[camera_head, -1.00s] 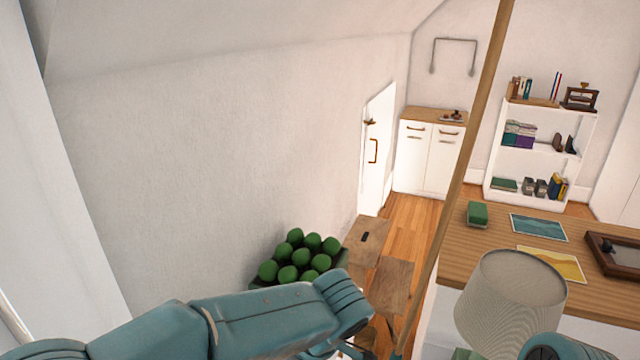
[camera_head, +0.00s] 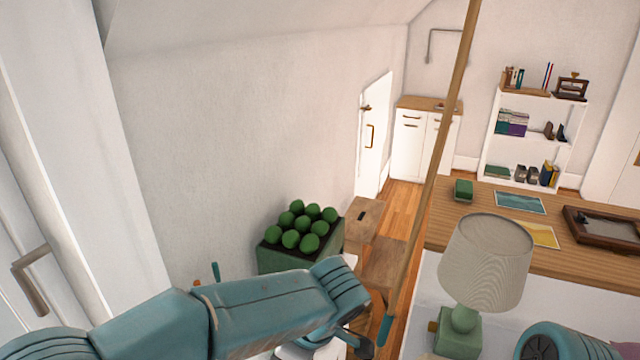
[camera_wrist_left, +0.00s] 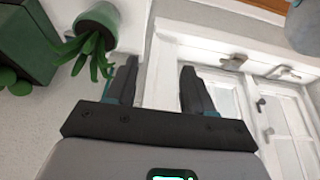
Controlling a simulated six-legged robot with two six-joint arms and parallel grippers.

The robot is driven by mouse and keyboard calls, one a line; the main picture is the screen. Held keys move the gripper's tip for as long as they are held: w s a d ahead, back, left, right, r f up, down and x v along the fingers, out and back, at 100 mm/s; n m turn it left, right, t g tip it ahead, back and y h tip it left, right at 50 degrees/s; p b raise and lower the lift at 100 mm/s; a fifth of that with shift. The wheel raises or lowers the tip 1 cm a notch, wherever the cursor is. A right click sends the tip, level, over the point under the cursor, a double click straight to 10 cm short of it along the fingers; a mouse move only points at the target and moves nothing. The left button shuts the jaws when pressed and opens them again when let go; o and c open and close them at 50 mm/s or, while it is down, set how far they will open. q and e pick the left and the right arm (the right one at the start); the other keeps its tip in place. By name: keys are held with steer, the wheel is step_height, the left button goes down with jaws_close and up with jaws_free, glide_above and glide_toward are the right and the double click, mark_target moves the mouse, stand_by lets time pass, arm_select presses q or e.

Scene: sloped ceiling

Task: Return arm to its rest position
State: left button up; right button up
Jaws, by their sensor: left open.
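My left arm (camera_head: 260,308) reaches in from the left along the bottom of the head view, its forearm lying across the lower middle. Its gripper is not clearly visible there. In the left wrist view my left gripper (camera_wrist_left: 157,88) shows two dark fingers spread apart with nothing between them. A part of my right arm (camera_head: 570,342) shows at the bottom right of the head view. My right gripper is out of view.
A green planter with round green plants (camera_head: 300,229) stands behind my left forearm. A wooden pole (camera_head: 425,190) rises nearby. A lamp (camera_head: 487,262) stands right, before a wooden desk (camera_head: 450,232). The wrist view shows a potted plant (camera_wrist_left: 97,25) and white panelled doors (camera_wrist_left: 285,120).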

arm_select(q)
steer(key=a+f+n+g, duration=0.2)
steer(key=a+f+g, duration=0.1)
steer(key=a+f, duration=0.45)
steer(key=s+a+f+g+h, duration=0.2)
steer(key=s+a+f+g, duration=0.25)
steer(key=s+f, duration=0.7)
steer(key=s+d+f+m+h, duration=0.4)
steer(key=s+f+m+h, duration=0.15)
steer(key=s+f, duration=0.5)
steer(key=w+m+t, duration=0.1)
steer(key=m+t, duration=0.1)
steer(key=w+f+m+t, duration=0.1)
steer(key=w+m+t, duration=0.1)
steer(key=m, duration=0.1)
steer(key=w+d+m+t, duration=0.1)
steer(key=w+m+t, duration=0.1)
steer(key=m, duration=0.1)
steer(key=shift+w+f+h, duration=0.1)
steer(key=shift+f+h, duration=0.15)
steer(key=shift+f, duration=0.15)
